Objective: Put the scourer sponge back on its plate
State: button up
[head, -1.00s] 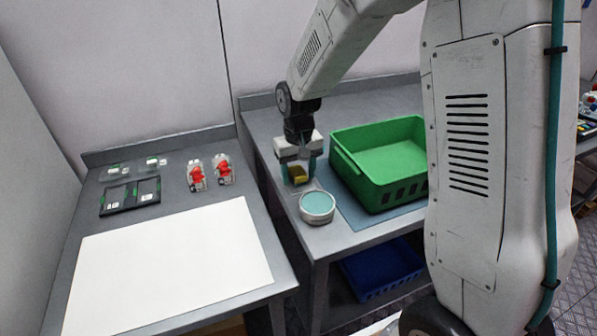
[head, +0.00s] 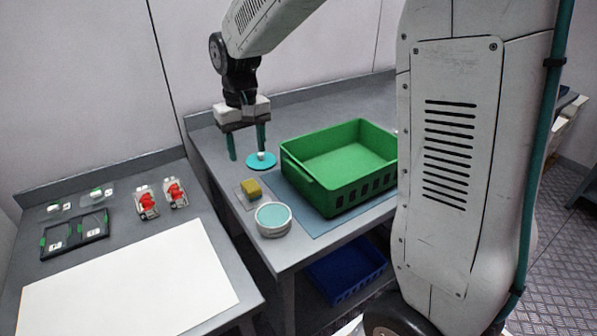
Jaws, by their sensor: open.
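The yellow scourer sponge (head: 251,187) sits on a small pale square plate (head: 243,199) on the grey bench, left of the green crate. It looks flat, with its near-right side toward the round tin. My gripper (head: 247,154) is open and empty, fingers pointing down, behind and above the sponge and apart from it. Its right finger is in line with a teal disc with a white knob (head: 261,164); I cannot tell whether they touch.
A round tin with a teal top (head: 273,221) stands in front of the plate, near the bench edge. The green crate (head: 330,190) stands on a blue mat (head: 290,205) to the right. A left table holds a white sheet (head: 130,285), red-filled packs (head: 161,198) and a black tray (head: 75,236).

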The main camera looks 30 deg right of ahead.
jog(key=s+d+r, duration=0.1)
jog(key=s+r, duration=0.2)
jog(key=s, duration=1.1)
jog(key=s+d+r+t, duration=0.1)
jog(key=s+d+r, duration=0.1)
jog(key=s, duration=1.3)
jog(key=shift+s+r, duration=0.3)
jog(key=shift+r, duration=0.15)
